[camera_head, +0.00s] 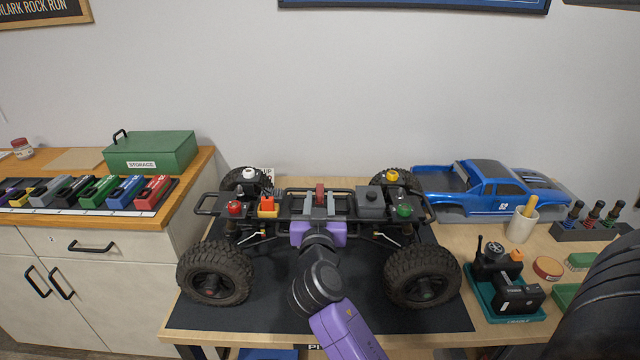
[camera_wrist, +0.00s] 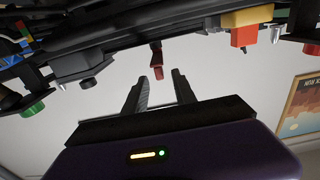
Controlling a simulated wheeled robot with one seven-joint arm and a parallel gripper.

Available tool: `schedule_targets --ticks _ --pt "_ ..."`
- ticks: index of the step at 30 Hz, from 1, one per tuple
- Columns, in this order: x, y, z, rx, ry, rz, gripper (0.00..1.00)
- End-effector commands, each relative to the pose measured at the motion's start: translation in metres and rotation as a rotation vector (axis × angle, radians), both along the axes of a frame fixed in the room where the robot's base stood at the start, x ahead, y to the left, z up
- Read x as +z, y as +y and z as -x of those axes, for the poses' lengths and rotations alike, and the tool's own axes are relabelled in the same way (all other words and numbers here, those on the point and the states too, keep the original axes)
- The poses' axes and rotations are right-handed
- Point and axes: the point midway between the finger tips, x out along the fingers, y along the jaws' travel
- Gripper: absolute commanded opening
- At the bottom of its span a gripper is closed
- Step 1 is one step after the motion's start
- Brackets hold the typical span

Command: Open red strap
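The red strap (camera_head: 320,192) stands up at the middle of the crawler chassis (camera_head: 290,214). My gripper (camera_head: 319,203) is at the near side of the chassis, its two grey fingers pointing at the strap. In the wrist view, which looks upside down, the strap (camera_wrist: 157,66) hangs in the gap between the open fingertips (camera_wrist: 160,74). There is a gap on both sides of it and no finger visibly touches it. I cannot tell how deep it lies between the fingers. The strap's lower part is hidden in the head view.
A grey box (camera_head: 371,203) and a green cap (camera_head: 404,211) sit right of the strap; an orange-yellow connector (camera_head: 267,206) and a red cap (camera_head: 234,208) sit left. Large front tyres (camera_head: 215,274) flank my arm. A blue truck body (camera_head: 490,190) lies behind right.

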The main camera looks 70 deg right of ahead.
Motion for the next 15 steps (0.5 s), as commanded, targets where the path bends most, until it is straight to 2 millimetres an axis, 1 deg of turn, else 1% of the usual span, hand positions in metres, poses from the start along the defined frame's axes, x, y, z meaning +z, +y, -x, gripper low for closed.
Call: schedule_targets --ticks 3,9,15 --pt "0.003 -0.018 -0.007 -0.002 0.0 0.0 0.33" --pt "0.002 -0.045 -0.018 0.0 0.002 0.0 0.33" --pt "0.0 -0.059 -0.024 0.002 0.001 -0.001 0.33"
